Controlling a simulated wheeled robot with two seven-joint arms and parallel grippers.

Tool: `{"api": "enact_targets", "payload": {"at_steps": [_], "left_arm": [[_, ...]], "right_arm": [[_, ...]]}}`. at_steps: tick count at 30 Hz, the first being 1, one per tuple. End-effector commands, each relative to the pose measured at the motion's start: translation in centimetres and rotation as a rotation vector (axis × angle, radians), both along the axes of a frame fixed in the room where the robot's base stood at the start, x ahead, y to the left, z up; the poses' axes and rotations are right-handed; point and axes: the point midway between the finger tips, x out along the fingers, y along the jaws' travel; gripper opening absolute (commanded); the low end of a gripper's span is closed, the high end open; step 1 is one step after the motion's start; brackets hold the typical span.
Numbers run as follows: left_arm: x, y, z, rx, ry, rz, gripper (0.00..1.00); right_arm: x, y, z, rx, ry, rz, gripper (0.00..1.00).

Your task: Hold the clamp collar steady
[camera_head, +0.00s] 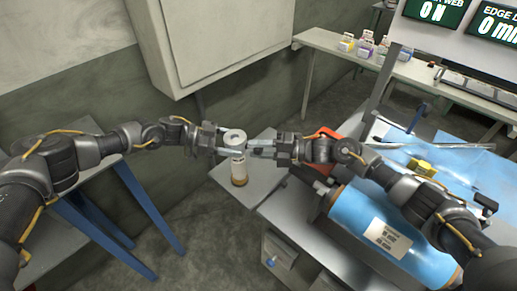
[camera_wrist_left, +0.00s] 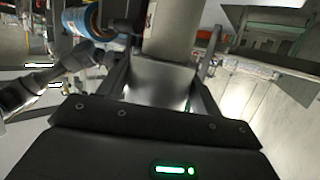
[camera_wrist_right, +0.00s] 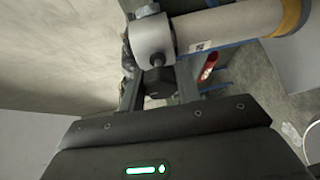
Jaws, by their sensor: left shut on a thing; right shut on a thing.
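The silver clamp collar (camera_head: 235,136) sits around the top end of a pale upright tube (camera_head: 239,168) with an orange-brown lower end. My left gripper (camera_head: 229,146) is at the collar's left side. In the left wrist view its fingers are shut on a silvery part of the collar (camera_wrist_left: 160,85). My right gripper (camera_head: 262,148) comes in from the right. In the right wrist view its fingers are around a dark knob (camera_wrist_right: 158,82) that sticks out of the collar (camera_wrist_right: 152,38). The grippers partly hide the collar in the head view.
A grey surface (camera_head: 262,182) lies below and right of the tube. A blue film roll (camera_head: 390,232) lies on the machine at right. A blue-legged table (camera_head: 85,220) stands at left. A wall cabinet (camera_head: 215,38) hangs behind.

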Motion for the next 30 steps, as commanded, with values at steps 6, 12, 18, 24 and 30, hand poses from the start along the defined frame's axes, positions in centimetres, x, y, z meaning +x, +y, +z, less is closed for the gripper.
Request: {"api": "enact_targets", "payload": {"at_steps": [6, 12, 18, 24, 30], "left_arm": [[0.0, 0.0, 0.1, -0.002, -0.003, -0.001, 0.52], [0.0, 0.0, 0.1, -0.002, -0.003, -0.001, 0.52], [0.0, 0.0, 0.1, -0.002, -0.003, -0.001, 0.52], [0.0, 0.0, 0.1, -0.002, -0.003, -0.001, 0.52], [0.1, 0.0, 0.1, -0.002, -0.003, -0.001, 0.52]], "right_arm": [[0.1, -0.1, 0.0, 0.000, 0.000, -0.003, 0.10], [0.1, -0.1, 0.0, 0.000, -0.001, -0.003, 0.53], [0.0, 0.0, 0.0, 0.000, -0.001, -0.001, 0.55], [-0.1, -0.9, 0.0, -0.001, -0.001, -0.002, 0.55], [-0.6, -4.1, 0.3, -0.001, -0.001, -0.004, 0.55]]}}
